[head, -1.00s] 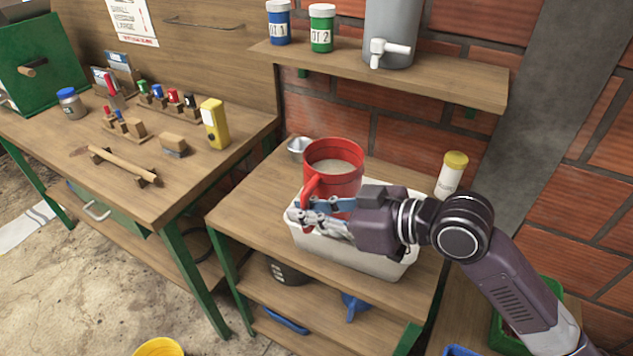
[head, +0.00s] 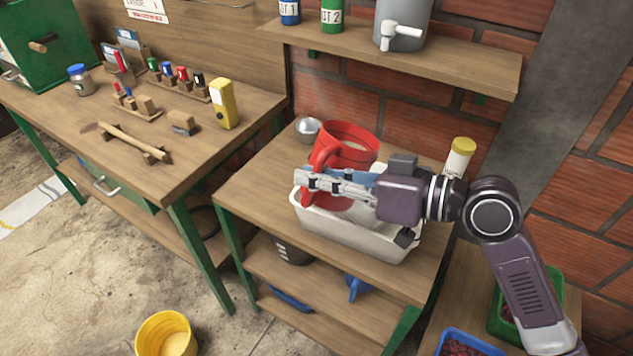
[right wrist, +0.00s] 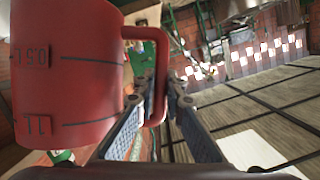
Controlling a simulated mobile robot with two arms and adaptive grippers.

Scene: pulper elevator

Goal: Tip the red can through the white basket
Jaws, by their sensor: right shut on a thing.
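The red can (head: 371,138) is a wide jug with a side handle and pale contents inside. In the right wrist view the can (right wrist: 65,75) shows volume marks on its wall. My right gripper (head: 315,180) is shut on the can's handle (right wrist: 160,75) and holds it over the white basket (head: 350,236). The can looks slightly tilted, but the gripper hides much of its body. The white basket is a tub on the wooden stand; its inside is mostly hidden by the can and my gripper. My left gripper is not in view.
A metal cup (head: 307,130) stands behind the can at left. A white bottle with yellow cap (head: 459,157) stands at right. The upper shelf (head: 440,72) holds jars and a grey tank (head: 402,25). A yellow bucket (head: 166,335) is on the floor; green and blue trays are at lower right.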

